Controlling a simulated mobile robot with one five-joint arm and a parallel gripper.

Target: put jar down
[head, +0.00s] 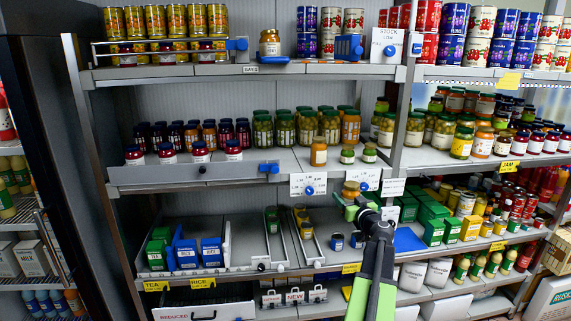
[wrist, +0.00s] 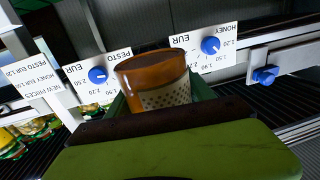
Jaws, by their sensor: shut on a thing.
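A small amber jar with a pale label (head: 351,189) is held in my gripper (head: 357,206), in front of the price cards of the middle shelf. In the wrist view the same jar (wrist: 150,75) looks brown-orange with a dotted cream label, and stands tilted in the picture between my jaws (wrist: 155,105). My gripper is shut on it. The jar's lower part is hidden by the jaws. No surface shows directly touching the jar.
A similar orange jar (head: 319,152) stands at the middle shelf's front, beside small green-lidded jars (head: 347,154). A blue mat (head: 408,240) lies on the lower shelf, right of my arm. Price cards (head: 308,185) hang from the middle shelf edge. Two small blue tins (head: 337,242) stand below.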

